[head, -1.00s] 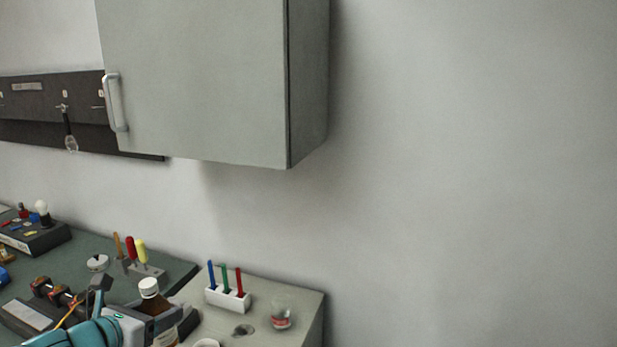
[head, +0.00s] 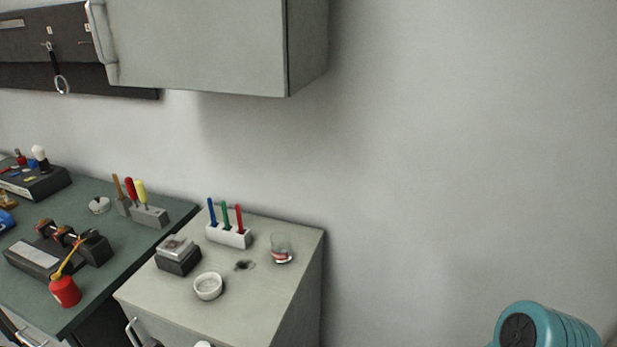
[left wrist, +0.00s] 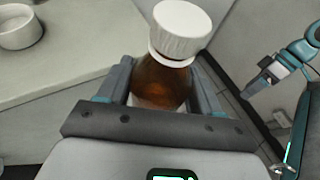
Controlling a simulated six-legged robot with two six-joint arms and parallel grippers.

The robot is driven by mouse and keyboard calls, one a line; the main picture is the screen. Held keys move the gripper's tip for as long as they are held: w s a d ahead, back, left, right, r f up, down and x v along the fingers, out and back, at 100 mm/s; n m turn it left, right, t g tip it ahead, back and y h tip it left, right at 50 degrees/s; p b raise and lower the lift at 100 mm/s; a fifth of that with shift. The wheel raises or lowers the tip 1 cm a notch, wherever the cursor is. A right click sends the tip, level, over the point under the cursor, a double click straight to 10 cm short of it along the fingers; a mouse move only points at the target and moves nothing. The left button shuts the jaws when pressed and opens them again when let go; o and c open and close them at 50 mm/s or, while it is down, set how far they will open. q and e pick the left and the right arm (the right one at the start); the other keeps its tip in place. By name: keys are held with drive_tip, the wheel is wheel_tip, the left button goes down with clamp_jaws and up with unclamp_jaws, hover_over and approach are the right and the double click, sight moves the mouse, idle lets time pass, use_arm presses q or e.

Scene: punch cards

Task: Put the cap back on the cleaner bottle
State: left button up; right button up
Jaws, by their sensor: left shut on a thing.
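The brown cleaner bottle (left wrist: 160,88) stands between the fingers of my left gripper (left wrist: 163,95) in the left wrist view. The gripper is shut on its body. A white ribbed cap (left wrist: 181,30) sits on top of the bottle; whether it is screwed tight I cannot tell. In the head view my left gripper is out of sight, and a white sliver at the bottom edge may be the cap. My right gripper (left wrist: 258,89) shows small at the right of the left wrist view, apart from the bottle; its opening is unclear.
On the light cabinet top (head: 265,305) are a white dish (head: 208,287), a dark block with a pale top (head: 178,256), a pen holder (head: 229,236) and a glass (head: 281,248). A red oil can (head: 65,291) stands on the green bench. A wall cupboard (head: 205,45) hangs above.

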use_arm(q)
drive_tip(key=shift+w+d+r, duration=0.1)
drive_tip(key=shift+r, duration=0.15)
drive_tip(key=shift+m+g, duration=0.3)
drive_tip(key=w+d+f+m+g+h, duration=0.1)
drive_tip(key=d+m+g, duration=0.3)
drive_tip(key=d, duration=0.3)
drive_tip(key=d+f+m+g+h, duration=0.1)
drive_tip(key=d+m+g, duration=0.3)
drive_tip(key=d, duration=0.4)
drive_tip(key=shift+w+g+h, duration=0.4)
drive_tip(key=shift+g, duration=0.1)
